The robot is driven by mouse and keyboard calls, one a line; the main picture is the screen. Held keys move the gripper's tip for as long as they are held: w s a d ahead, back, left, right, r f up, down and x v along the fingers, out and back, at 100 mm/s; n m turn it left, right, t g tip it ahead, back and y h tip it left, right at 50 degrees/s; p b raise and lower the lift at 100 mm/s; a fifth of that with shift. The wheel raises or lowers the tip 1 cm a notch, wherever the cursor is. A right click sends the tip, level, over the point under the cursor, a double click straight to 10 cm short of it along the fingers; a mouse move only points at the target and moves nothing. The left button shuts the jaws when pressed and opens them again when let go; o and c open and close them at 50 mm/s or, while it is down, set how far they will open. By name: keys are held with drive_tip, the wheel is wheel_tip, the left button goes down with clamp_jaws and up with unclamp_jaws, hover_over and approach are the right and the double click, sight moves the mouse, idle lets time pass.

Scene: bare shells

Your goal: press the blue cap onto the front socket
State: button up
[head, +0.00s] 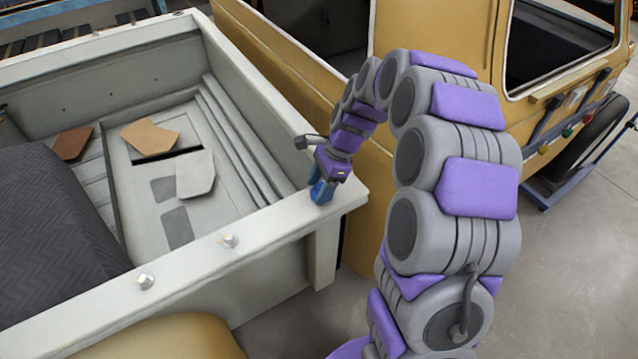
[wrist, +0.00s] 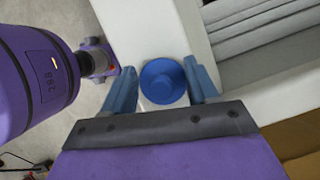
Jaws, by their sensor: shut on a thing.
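My gripper (head: 322,190) has blue fingers and points down at the corner of the pale ledge (head: 190,268) of the truck bed. In the wrist view the round blue cap (wrist: 163,82) sits between the fingers, with its smaller raised centre facing the camera. My gripper is shut on it. In the head view I cannot tell the cap from the blue fingers. Two small pale fittings, one (head: 230,240) nearer the gripper and one (head: 146,282) farther left, stand bare on the ledge. Anything under the cap is hidden, so I cannot tell whether it touches a socket.
A grey ribbed mat (head: 50,225) and several flat brown and grey pieces (head: 150,138) lie inside the truck bed. A yellow vehicle body (head: 300,75) stands close behind my arm. Bare concrete floor (head: 585,265) is clear on the right.

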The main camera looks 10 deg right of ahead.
drive_tip(key=o, duration=1.1)
drive_tip(key=shift+o, duration=0.4)
drive_tip(key=shift+o, duration=0.7)
drive_tip(key=shift+r, duration=0.1)
drive_tip(key=shift+r+p, duration=2.35)
drive_tip(key=shift+r, duration=1.05)
drive_tip(key=shift+c, duration=0.5)
